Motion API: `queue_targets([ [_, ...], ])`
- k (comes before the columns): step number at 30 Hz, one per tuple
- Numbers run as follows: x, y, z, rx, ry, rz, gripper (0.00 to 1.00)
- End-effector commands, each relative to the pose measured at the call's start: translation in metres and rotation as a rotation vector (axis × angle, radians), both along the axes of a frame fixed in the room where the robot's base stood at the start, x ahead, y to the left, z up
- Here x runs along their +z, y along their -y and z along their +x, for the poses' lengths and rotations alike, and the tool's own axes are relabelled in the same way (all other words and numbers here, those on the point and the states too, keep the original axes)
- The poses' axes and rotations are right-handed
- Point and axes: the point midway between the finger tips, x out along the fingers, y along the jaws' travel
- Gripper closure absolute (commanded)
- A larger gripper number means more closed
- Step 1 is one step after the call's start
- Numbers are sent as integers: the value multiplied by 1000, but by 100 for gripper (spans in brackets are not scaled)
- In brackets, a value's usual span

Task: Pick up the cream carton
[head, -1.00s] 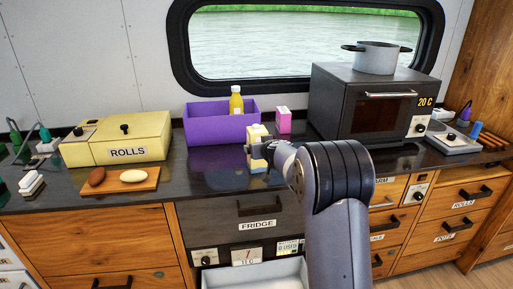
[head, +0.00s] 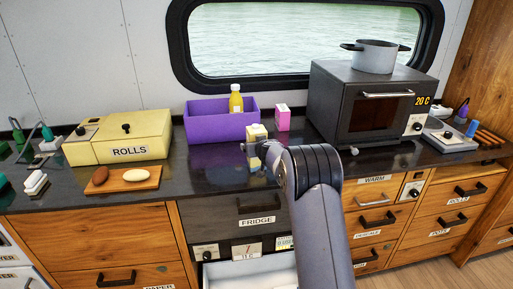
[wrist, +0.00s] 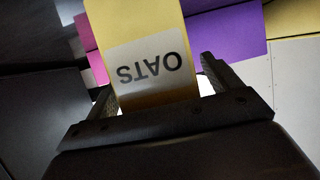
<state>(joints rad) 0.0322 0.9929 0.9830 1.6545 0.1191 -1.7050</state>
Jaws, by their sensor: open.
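The cream carton (head: 257,132) stands upright on the dark counter, in front of the purple bin, and is partly hidden behind my gripper (head: 264,156) in the head view. In the wrist view, a pale yellow carton (wrist: 145,30) has a white label reading OATS, seen upside down. My open gripper (wrist: 160,85) has one finger on each side of this carton, with a gap visible at the right finger. I cannot tell whether the left finger touches it.
A purple bin (head: 212,125) holding a yellow bottle (head: 236,103) stands behind the carton. A pink carton (head: 283,118) is just behind to the right, near the oven (head: 335,95). A yellow ROLLS box (head: 125,140) is at left. An open drawer (head: 250,272) is below.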

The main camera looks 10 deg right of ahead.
Motion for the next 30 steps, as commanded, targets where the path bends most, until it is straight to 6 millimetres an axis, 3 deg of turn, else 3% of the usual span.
queue_targets([
  [4, 0, 0, 0, 0, 0, 0, 15],
  [30, 0, 0, 0, 0, 0, 0, 87],
])
